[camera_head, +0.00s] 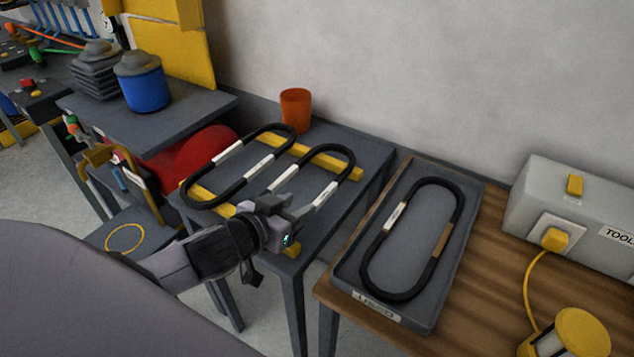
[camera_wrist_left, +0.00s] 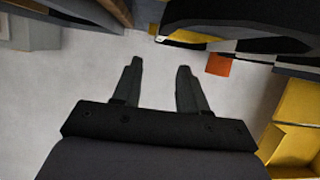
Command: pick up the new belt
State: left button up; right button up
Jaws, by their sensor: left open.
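Two black oval belts with white bands lie side by side across yellow bars (camera_head: 338,165) on a grey table: a left belt (camera_head: 205,168) and a right belt (camera_head: 352,163). A third belt (camera_head: 461,205), with one white and one brown band, lies in a grey tray (camera_head: 412,240) labelled "USED". My left gripper (camera_head: 292,203) is at the near end of the right belt and hides part of it. In the left wrist view its fingers (camera_wrist_left: 158,72) are apart with nothing between them. Contact with the belt cannot be told. My right gripper is not in view.
An orange cup (camera_head: 295,110) stands at the table's back edge by the wall. A wooden bench (camera_head: 490,270) at right holds the tray, a grey toolbox (camera_head: 600,205) and a yellow lamp-like object (camera_head: 583,330). A blue container (camera_head: 145,88) stands at left.

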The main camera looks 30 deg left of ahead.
pick_arm(q)
jog(key=shift+w+d+f, duration=0.15)
jog(key=shift+w+f, duration=0.95)
jog(key=shift+w, duration=0.2)
jog(key=shift+w+d+f, duration=0.15)
jog(key=shift+w+f, duration=0.9)
jog(key=shift+w, duration=0.25)
grip_shut()
